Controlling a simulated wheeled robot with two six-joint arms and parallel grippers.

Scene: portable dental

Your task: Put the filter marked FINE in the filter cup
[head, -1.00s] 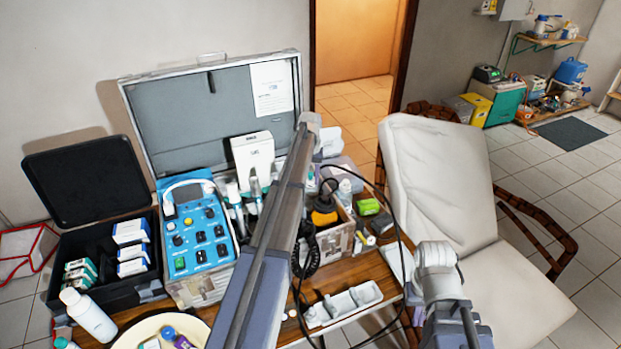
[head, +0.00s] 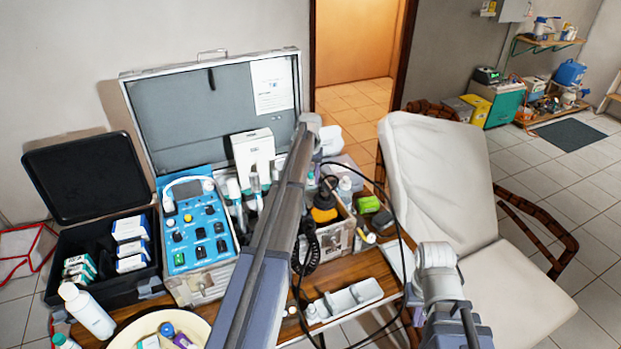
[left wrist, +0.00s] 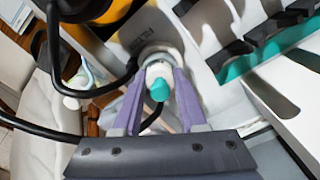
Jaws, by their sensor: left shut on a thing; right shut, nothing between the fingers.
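In the left wrist view, the two purple fingers of my left gripper (left wrist: 158,88) are shut on a small white piece with a teal tip (left wrist: 159,89). No FINE mark is readable on it. A grey surface with faint lettering (left wrist: 142,35) lies just beyond the held piece; it may belong to the filter cup, but I cannot tell. I cannot tell whether the piece touches it. In the head view my left arm crosses the middle and its gripper is hidden. My right gripper is not visible; only part of that arm shows.
An open case with a blue control unit (head: 200,228) and a black box (head: 100,285) stand on the table. A white tray (head: 345,300) lies at the front. A dark cable (left wrist: 90,92) loops near my left gripper. A pale chair (head: 440,185) stands at the right.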

